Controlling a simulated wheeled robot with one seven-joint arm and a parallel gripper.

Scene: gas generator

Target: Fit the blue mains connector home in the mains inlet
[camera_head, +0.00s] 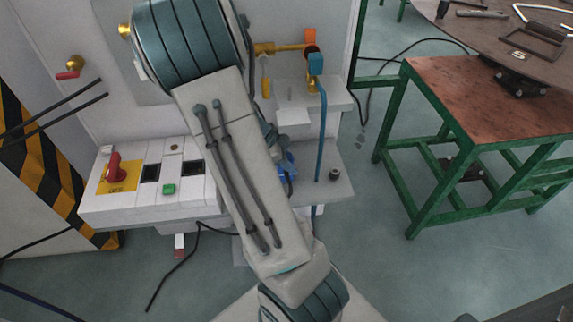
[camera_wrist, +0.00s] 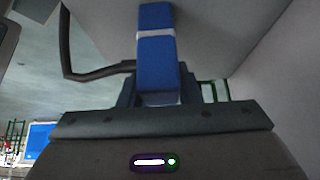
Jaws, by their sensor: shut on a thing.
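In the wrist view my gripper (camera_wrist: 158,92) is shut on a blue block-shaped body, the blue mains connector (camera_wrist: 160,72). Its dark fingers lie on both sides of it. A second blue part (camera_wrist: 155,17) lies in line beyond it, with a thin white band between them; I cannot tell whether this is the mains inlet or part of the connector, nor how deep any fit is. In the head view blue parts (camera_head: 287,167) show just right of my arm, by the grey shelf. My arm hides most of the gripper there.
A white control box (camera_head: 150,190) with a red rotary switch (camera_head: 115,168) is left of my arm. A blue hose (camera_head: 321,125) hangs from brass valve fittings (camera_head: 280,47) at right. A dark cable (camera_wrist: 90,72) bends left of the connector. A green-framed table (camera_head: 490,95) stands further right.

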